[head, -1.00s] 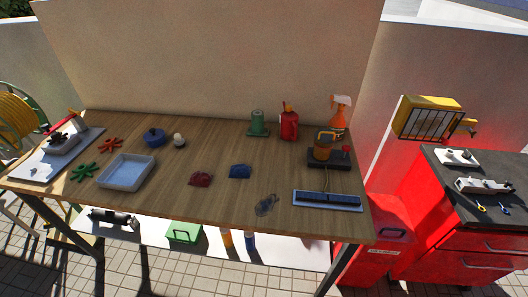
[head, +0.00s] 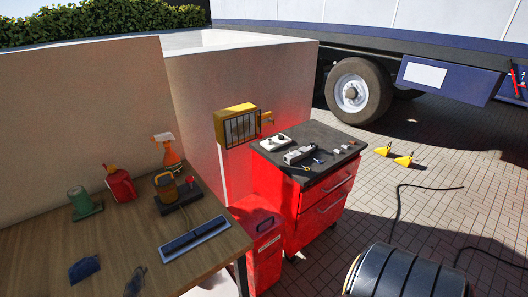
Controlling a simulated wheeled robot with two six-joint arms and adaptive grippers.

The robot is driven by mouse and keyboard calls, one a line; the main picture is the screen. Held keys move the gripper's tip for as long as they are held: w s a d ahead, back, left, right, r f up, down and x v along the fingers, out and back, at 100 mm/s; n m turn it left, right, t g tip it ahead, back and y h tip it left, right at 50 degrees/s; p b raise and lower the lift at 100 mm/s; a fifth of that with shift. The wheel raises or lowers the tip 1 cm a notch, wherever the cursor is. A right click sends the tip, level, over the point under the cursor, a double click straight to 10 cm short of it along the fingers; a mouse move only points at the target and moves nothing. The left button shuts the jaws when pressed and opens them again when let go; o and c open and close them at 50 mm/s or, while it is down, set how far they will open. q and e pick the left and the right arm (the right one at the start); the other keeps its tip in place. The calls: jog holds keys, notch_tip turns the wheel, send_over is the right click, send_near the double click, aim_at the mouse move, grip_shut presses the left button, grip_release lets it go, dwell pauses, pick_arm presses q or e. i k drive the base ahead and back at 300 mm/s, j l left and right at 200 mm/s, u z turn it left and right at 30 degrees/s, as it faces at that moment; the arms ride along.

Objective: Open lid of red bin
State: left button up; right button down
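A red bin (head: 264,262) stands on the paving between the wooden table and a red drawer cabinet. Its flat red lid (head: 252,212) is closed, with a dark handle on top and a pale label on the front. Part of the bin is hidden behind the table's right edge. Neither my left nor my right gripper shows in the head view.
The wooden table (head: 120,238) holds a spray bottle, a red can, a green item and a blue-striped tray. The red cabinet (head: 310,205) stands right of the bin. A dark ribbed barrel (head: 400,272) is at the front right. Cables lie on the open paving.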

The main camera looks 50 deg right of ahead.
aim_at(258, 217)
jog(key=z, duration=1.35)
